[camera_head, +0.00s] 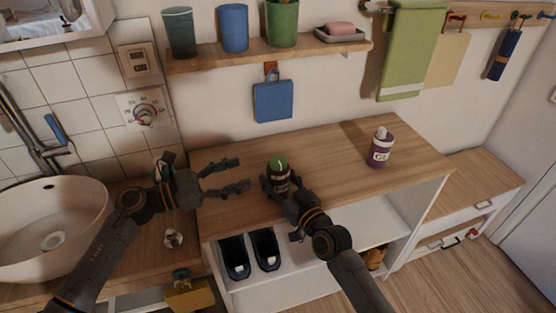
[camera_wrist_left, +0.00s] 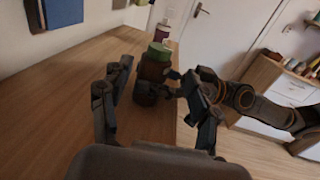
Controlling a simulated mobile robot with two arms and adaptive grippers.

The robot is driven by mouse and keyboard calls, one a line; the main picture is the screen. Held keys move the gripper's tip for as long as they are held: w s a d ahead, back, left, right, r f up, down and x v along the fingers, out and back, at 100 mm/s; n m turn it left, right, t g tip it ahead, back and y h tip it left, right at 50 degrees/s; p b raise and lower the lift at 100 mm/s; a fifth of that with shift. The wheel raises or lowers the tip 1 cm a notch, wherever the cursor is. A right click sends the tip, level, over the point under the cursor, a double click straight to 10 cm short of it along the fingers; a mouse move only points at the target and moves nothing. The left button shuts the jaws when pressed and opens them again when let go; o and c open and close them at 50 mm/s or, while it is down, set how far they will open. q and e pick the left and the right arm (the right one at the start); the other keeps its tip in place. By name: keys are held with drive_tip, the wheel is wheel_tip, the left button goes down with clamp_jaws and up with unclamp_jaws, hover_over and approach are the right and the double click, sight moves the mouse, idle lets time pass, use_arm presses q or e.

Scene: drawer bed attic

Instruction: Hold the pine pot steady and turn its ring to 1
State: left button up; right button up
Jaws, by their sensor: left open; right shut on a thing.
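The pine pot (camera_head: 278,180) is a small dark jar with a green top, standing upright on the wooden counter. It also shows in the left wrist view (camera_wrist_left: 151,72), ahead of the left fingers. My right gripper (camera_head: 281,190) is shut on the pot's body from the front right and partly hides its lower part. My left gripper (camera_head: 243,174) is open and empty, left of the pot, with its fingers pointing toward it and a gap between. The ring's markings are too small to read.
A purple bottle (camera_head: 380,149) stands on the counter to the right. A shelf (camera_head: 270,54) with cups and a soap dish hangs above, with a blue board (camera_head: 273,101) below it. A basin (camera_head: 50,225) is at the left. The counter between pot and bottle is clear.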

sight(278, 160)
use_arm(q)
drive_tip(key=x, duration=1.1)
drive_tip(key=shift+d, duration=0.1)
drive_tip(key=shift+c, duration=0.2)
drive_tip(key=c, duration=1.2)
drive_tip(key=shift+o, duration=0.2)
drive_tip(key=shift+m+g, duration=0.3)
drive_tip(key=shift+g, duration=0.1)
drive_tip(key=shift+w+f+m+g+h, duration=0.1)
drive_tip(key=shift+m+g+h, duration=0.6)
drive_tip(key=shift+g, duration=0.5)
drive_tip(key=shift+m+g, duration=1.9)
drive_tip(key=shift+g, duration=1.2)
